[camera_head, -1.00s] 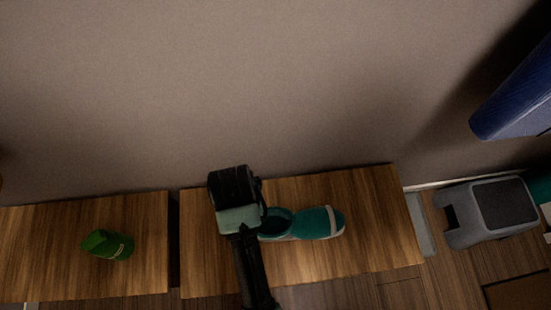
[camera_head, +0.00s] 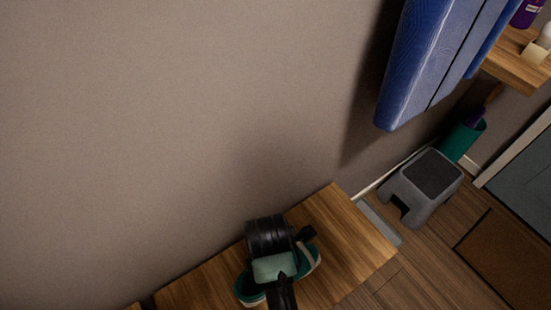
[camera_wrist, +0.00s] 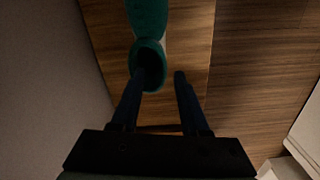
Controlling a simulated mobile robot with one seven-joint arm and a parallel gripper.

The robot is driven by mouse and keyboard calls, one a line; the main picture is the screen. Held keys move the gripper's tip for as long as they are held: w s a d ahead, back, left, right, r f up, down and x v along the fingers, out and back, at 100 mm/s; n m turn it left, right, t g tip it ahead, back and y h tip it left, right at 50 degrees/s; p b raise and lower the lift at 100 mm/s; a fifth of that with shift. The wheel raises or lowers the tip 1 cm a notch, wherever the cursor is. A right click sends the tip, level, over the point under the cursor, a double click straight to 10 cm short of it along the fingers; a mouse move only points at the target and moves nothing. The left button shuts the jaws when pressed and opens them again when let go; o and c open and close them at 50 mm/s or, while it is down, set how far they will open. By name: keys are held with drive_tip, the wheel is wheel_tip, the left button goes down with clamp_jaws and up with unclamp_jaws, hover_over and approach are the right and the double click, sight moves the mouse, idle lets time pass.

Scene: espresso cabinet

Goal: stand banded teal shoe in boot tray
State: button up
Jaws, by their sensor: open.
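The teal shoe (camera_head: 246,287) lies on the wooden bench, partly hidden under my arm's end in the head view; a pale band shows along its lower edge. In the wrist view the shoe (camera_wrist: 148,18) points away, with its dark opening near my fingertips. My gripper (camera_wrist: 159,75) is open, its left finger at the opening's near rim and its right finger beside the shoe; I cannot tell whether either touches it. A flat grey piece (camera_head: 379,222) lies on the floor past the bench's right end, perhaps the boot tray; I cannot tell.
The wooden bench (camera_head: 345,225) has bare room right of the shoe. A grey step stool (camera_head: 423,185) stands on the floor further right. A blue padded panel (camera_head: 405,75) hangs above. A teal bin (camera_head: 462,140) and a wooden shelf (camera_head: 515,65) are at the right.

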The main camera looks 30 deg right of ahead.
drive_tip(key=f+b, duration=0.1)
drive_tip(key=f, duration=0.1)
drive_tip(key=f+n, duration=0.1)
drive_tip(key=f, duration=0.2)
drive_tip(key=d+f+n+b, duration=0.1)
drive_tip(key=f, duration=0.1)
drive_tip(key=shift+s+f+b, duration=0.25)
drive_tip(key=shift+s+b, duration=0.05)
drive_tip(key=shift+s, duration=0.05)
drive_tip(key=shift+a+f+b, duration=0.15)
drive_tip(key=shift+f+b, duration=0.45)
drive_tip(key=shift+f, duration=0.75)
drive_tip(key=shift+a+f+b, duration=0.1)
drive_tip(key=shift+f+b, duration=0.45)
drive_tip(key=shift+f, duration=0.75)
clamp_jaws()
drive_tip(key=shift+r, duration=0.1)
